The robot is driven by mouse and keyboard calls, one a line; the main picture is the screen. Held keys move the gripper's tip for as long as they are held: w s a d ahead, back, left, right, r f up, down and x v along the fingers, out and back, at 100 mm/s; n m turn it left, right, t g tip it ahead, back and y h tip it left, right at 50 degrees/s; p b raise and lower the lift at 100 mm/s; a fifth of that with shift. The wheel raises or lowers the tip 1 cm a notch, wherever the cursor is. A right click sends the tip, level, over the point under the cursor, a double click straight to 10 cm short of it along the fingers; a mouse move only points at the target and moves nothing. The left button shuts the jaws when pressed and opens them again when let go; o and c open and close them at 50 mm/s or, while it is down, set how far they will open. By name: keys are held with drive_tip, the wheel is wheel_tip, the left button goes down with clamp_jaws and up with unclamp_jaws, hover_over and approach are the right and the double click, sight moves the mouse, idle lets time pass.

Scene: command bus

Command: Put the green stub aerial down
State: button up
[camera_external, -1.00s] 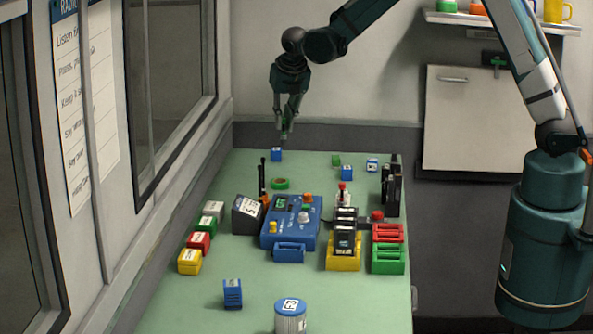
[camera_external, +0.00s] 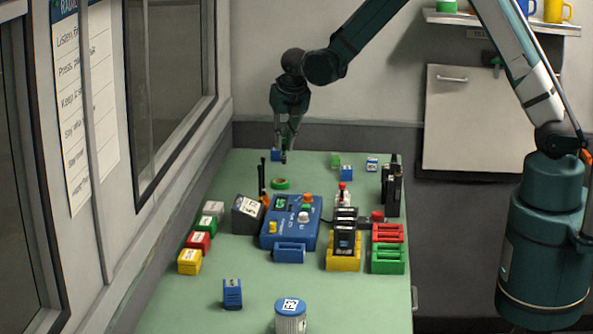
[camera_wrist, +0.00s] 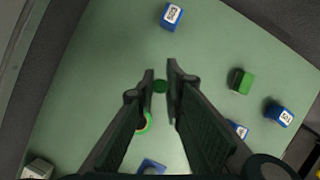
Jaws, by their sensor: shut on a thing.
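The green stub aerial (camera_wrist: 160,86) shows end-on as a small green disc between my fingertips in the wrist view. My gripper (camera_external: 285,150) is shut on it and points down over the far left part of the green bench (camera_external: 330,290). In the external view the aerial is mostly hidden by the fingers and too small to make out well. I cannot tell whether its lower end touches the bench. A green ring (camera_external: 280,184) lies flat on the bench nearer the camera, and also shows beside the left finger in the wrist view (camera_wrist: 148,123).
A blue block (camera_wrist: 171,17) stands just beyond my gripper. A green block (camera_external: 336,160) and blue blocks (camera_external: 347,173) (camera_external: 372,164) stand to the right. An upright black aerial (camera_external: 262,175) and the blue radio unit (camera_external: 290,222) stand nearer the camera. Bare bench lies around my fingertips.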

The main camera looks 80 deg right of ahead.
sight(284, 154)
drive_tip(key=shift+f, duration=1.75)
drive_tip(key=shift+f+b, duration=0.2)
drive_tip(key=shift+b, duration=0.1)
drive_tip(key=o, duration=0.8)
drive_tip(key=shift+r, duration=0.25)
drive_tip(key=shift+p+v, duration=0.65)
drive_tip(key=shift+v, duration=5.3)
